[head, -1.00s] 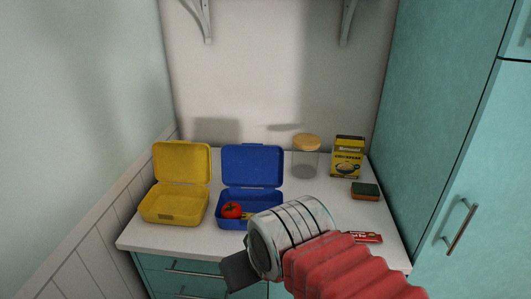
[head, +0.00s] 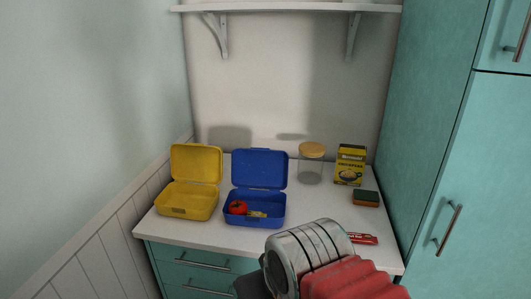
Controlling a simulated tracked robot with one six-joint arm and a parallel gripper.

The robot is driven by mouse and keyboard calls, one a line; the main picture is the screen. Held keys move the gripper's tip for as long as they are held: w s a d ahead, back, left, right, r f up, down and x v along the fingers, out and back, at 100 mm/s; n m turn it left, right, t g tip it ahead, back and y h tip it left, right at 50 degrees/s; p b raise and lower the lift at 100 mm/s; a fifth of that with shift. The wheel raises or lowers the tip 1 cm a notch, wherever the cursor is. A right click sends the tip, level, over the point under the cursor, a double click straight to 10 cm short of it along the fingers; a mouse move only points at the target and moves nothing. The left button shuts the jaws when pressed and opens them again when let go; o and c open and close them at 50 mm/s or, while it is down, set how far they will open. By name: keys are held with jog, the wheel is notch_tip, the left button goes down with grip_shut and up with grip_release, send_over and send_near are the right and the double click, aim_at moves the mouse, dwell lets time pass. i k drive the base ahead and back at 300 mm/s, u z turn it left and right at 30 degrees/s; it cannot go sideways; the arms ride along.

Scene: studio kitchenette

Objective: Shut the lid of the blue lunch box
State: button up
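The blue lunch box (head: 254,222) stands on the white counter in the head view with its lid (head: 260,169) raised upright at the back. A red tomato (head: 238,207) and a small yellowish item (head: 257,214) lie inside it. My gripper (head: 250,286) shows only in part, as a dark piece at the bottom edge, in front of and below the box and apart from it. My arm hides most of it, so I cannot see its fingers or whether it holds anything.
A yellow lunch box (head: 187,205), also open, stands left of the blue one. A glass jar (head: 311,168), a yellow carton (head: 350,166), a sponge (head: 366,199) and a red packet (head: 362,239) are to the right. A shelf (head: 290,7) hangs above.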

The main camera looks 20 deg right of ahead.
aim_at(257, 168)
jog(key=u, duration=0.3)
jog(key=k, duration=0.7)
jog(key=u, duration=0.5)
jog(key=k, duration=0.65)
jog(key=u, duration=0.15)
jog(key=i, duration=1.6)
jog(key=z, duration=0.6)
jog(key=i, duration=0.7)
jog(key=z, duration=0.35)
